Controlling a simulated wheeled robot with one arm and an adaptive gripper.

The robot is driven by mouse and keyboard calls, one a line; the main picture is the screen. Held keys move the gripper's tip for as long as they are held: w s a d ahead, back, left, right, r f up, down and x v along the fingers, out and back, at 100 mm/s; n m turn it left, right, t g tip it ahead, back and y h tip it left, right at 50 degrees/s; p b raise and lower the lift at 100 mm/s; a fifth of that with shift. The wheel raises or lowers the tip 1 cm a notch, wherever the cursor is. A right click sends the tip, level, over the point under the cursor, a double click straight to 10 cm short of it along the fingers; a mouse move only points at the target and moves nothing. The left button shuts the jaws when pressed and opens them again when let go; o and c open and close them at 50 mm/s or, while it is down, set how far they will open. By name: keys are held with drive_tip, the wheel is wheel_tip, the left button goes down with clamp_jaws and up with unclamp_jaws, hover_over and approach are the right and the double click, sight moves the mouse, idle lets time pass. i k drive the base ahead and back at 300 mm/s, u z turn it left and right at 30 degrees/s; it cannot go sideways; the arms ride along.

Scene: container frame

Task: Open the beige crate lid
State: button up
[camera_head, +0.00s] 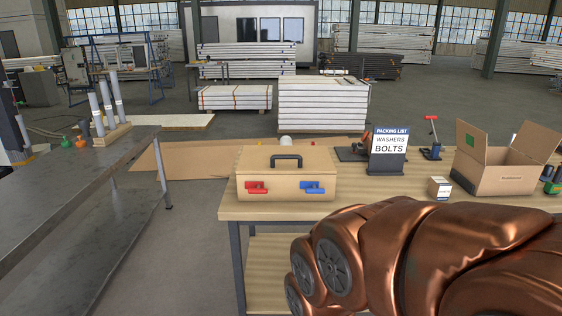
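The beige crate (286,197) stands on the left part of the wooden workbench. Its lid (258,162) lies flat on top and looks shut, with a dark handle (286,158) in the middle. A red latch (256,187) is on the left of its front face and a blue latch (312,187) on the right. My copper-coloured arm fills the lower right, in front of the bench and nearer to the camera than the crate. My gripper's fingers do not show.
On the workbench (228,212), right of the crate, stand a packing list sign (388,151), a small box (439,188), a red-handled tool (432,140) and an open cardboard box (502,178). A dark metal table (70,190) stands left, with open floor (190,250) between.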

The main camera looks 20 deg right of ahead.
sight(253, 159)
drive_tip(key=z, duration=0.05)
drive_tip(key=k, duration=1.2)
drive_tip(key=z, duration=0.65)
drive_tip(key=i, duration=0.7)
drive_tip(key=z, duration=0.45)
drive_tip(key=i, duration=0.75)
drive_tip(key=u, duration=0.95)
drive_tip(key=i, duration=0.65)
drive_tip(key=u, duration=0.75)
